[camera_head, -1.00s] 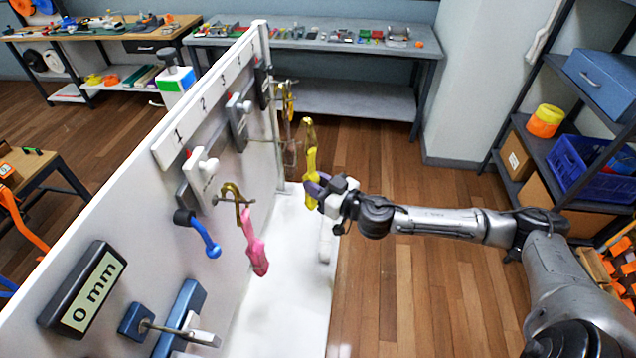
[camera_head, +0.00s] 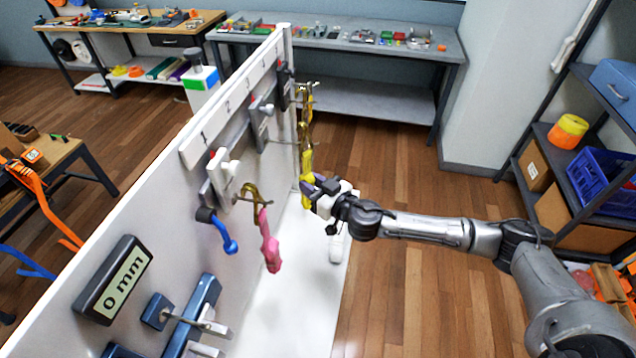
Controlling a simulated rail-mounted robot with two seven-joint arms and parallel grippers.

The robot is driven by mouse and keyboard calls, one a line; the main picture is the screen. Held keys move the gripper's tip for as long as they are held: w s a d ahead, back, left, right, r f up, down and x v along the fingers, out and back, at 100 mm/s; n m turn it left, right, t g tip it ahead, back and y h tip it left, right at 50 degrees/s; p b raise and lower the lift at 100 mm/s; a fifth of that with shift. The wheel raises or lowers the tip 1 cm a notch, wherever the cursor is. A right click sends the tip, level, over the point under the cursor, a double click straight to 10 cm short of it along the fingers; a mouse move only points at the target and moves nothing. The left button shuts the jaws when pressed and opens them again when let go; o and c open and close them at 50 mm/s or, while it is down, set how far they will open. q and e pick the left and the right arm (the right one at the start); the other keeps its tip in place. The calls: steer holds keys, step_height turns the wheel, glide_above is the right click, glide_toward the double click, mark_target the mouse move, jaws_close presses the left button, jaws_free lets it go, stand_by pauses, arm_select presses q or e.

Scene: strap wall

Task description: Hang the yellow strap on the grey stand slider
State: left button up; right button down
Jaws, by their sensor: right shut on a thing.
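The yellow strap (camera_head: 307,162) hangs upright beside the white board, low part in my right gripper (camera_head: 318,192), which is shut on it. Its gold upper part lines up with a thin peg (camera_head: 303,84) at the board's far end; I cannot tell whether it touches the peg or overlaps another gold piece there. Grey sliders sit on the board, one nearer (camera_head: 222,174) and one farther (camera_head: 262,118); which is the grey stand slider is unclear. A pink strap (camera_head: 269,245) hangs by a gold clip from a nearer peg. My left gripper is not in view.
A "0 mm" display (camera_head: 115,285) and a blue slider (camera_head: 200,310) are on the board's near part. Clear floor lies right of the board; a shelf with a blue crate (camera_head: 598,180) stands at the right.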

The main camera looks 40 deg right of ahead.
steer(key=w+a, duration=0.1)
steer(key=w+f, duration=0.1)
steer(key=w+a, duration=0.1)
steer(key=shift+w+a+f, duration=0.3)
steer(key=shift+w+a, duration=0.05)
steer(key=shift+w, duration=0.05)
stand_by(0.5)
stand_by(0.6)
steer(key=c, duration=0.8)
jaws_free()
